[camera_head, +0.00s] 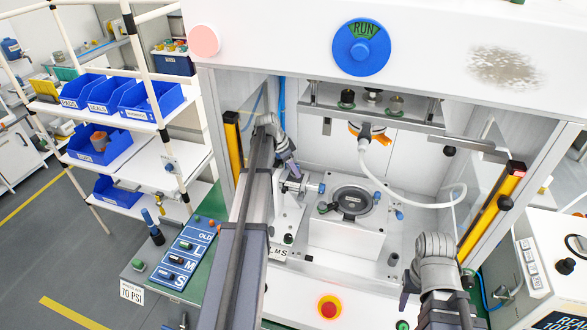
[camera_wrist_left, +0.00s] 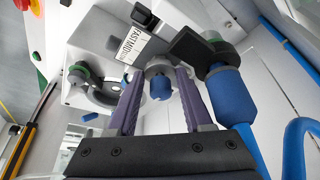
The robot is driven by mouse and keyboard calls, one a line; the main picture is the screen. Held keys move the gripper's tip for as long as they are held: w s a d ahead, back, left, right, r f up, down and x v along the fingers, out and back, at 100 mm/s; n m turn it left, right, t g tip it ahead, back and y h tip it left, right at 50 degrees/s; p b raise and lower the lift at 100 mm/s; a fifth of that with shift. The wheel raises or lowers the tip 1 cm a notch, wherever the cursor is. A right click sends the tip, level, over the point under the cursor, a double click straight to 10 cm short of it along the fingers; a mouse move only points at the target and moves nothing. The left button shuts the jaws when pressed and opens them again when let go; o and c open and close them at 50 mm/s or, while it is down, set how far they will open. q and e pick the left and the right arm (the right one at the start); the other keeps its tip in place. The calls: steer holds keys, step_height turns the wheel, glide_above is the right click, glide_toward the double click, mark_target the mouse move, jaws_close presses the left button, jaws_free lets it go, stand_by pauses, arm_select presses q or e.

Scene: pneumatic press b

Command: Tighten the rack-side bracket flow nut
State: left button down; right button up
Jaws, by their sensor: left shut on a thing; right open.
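The rack-side bracket (camera_head: 289,212) stands in the press bay at the left, with a blue-ended fitting (camera_head: 318,188) on its upper part. My left gripper (camera_head: 292,168) reaches down to the top of this bracket. In the left wrist view its purple fingers (camera_wrist_left: 158,72) are shut around the flow nut, a grey collar (camera_wrist_left: 156,63) with a blue end (camera_wrist_left: 161,88) showing between them. A label reading FAST and MID lies just above. A larger blue cylinder (camera_wrist_left: 229,95) is beside the right finger. My right gripper (camera_head: 405,297) is low at the front right, empty and partly hidden by its wrist.
A round dark fixture (camera_head: 352,201) sits on a white block in the bay's middle. A white hose (camera_head: 390,190) loops at the right. Yellow light curtains (camera_head: 232,145) flank the opening. A red button (camera_head: 328,308) is on the front edge; a blue bin rack (camera_head: 150,100) stands left.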

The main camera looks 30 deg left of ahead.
stand_by(0.5)
arm_select(q)
steer(key=shift+c, duration=1.5)
jaws_free()
steer(key=shift+r, duration=0.15)
arm_select(e)
steer(key=shift+r, duration=0.1)
